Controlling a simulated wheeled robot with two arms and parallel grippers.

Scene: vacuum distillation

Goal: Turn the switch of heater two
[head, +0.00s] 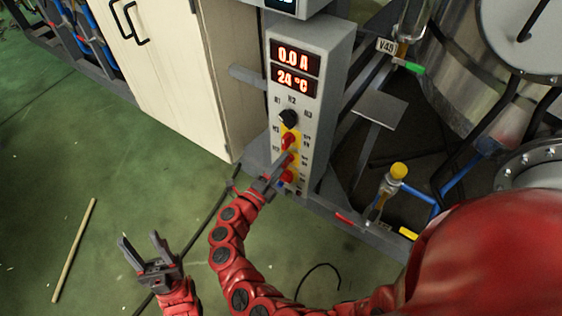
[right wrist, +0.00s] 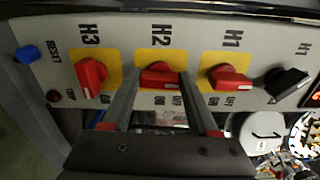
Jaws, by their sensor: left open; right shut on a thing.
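The heater control panel (head: 312,140) is a tall grey box with red number displays. In the right wrist view the heater two switch (right wrist: 160,77) is a red knob on a yellow plate marked H2. My right gripper (right wrist: 158,80) is shut on this knob, one finger on each side of it; in the head view the right gripper (head: 283,164) is at the middle red switch and hides part of it. The H1 switch (right wrist: 228,77) and H3 switch (right wrist: 91,76) stand on either side. My left gripper (head: 145,246) is open and empty over the floor.
A black selector knob (right wrist: 289,86) and a blue reset button (right wrist: 27,54) are on the same panel face. A pale cabinet (head: 165,70) stands left of the panel. A metal frame, valves and a large vessel (head: 460,85) crowd the right. Green floor is open at left.

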